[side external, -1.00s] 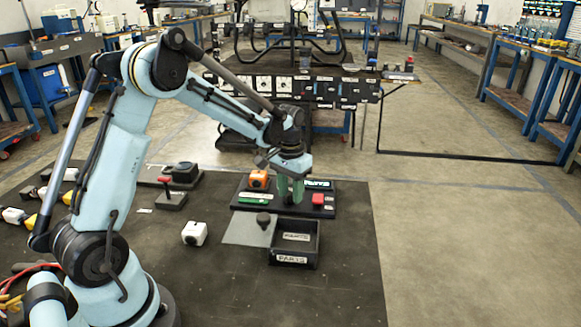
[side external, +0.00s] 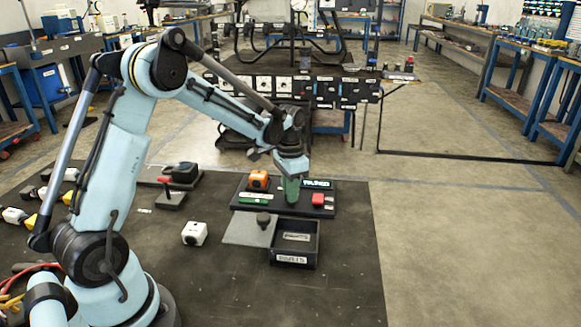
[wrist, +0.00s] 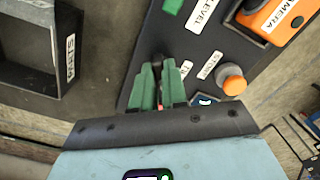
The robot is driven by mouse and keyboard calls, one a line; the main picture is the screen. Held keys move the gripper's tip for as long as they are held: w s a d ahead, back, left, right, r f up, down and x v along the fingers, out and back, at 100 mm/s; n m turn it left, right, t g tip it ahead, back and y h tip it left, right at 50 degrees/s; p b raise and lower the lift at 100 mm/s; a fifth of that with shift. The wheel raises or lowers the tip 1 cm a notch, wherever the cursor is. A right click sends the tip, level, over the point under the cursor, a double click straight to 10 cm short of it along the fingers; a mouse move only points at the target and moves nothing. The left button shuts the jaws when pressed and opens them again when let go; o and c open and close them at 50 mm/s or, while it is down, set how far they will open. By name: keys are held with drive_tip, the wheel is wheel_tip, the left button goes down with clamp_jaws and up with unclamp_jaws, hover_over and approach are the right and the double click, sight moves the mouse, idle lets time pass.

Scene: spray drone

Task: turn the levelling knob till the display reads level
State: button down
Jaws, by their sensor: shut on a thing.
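A black panel board (side external: 241,206) lies on the dark mat. My gripper (side external: 293,200) points down over it, its green fingers shut. In the wrist view the fingers (wrist: 160,82) close around a small dark knob (wrist: 157,58), mostly hidden between the tips. A "LEVEL" label (wrist: 207,10) is on the board nearby. The lit display (side external: 317,184) stands at the board's back right in the side view. Its lettering is too small to read surely. In the wrist view only a small lit patch of it shows beside my gripper.
An orange camera box (side external: 259,179) and a red block (side external: 318,199) flank my gripper on the board. A black parts tray (side external: 294,259) and a grey plate (side external: 243,230) lie in front. An orange round button (wrist: 232,80) sits close to the fingers. A white cube (side external: 194,233) stands left.

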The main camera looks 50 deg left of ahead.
idle(0.3)
drive_tip(key=c, duration=1.2)
unclamp_jaws()
drive_tip(key=shift+o, duration=0.2)
wheel_tip(320, 180, up, 12)
drive_tip(key=shift+d+r, duration=0.1)
drive_tip(key=shift+r, duration=0.05)
drive_tip(key=s+d+n+t, duration=0.2)
drive_tip(key=s+d+t, duration=0.5)
drive_tip(key=s+d, duration=0.5)
drive_tip(key=shift+s+f, duration=0.45)
drive_tip(key=shift+s, duration=0.5)
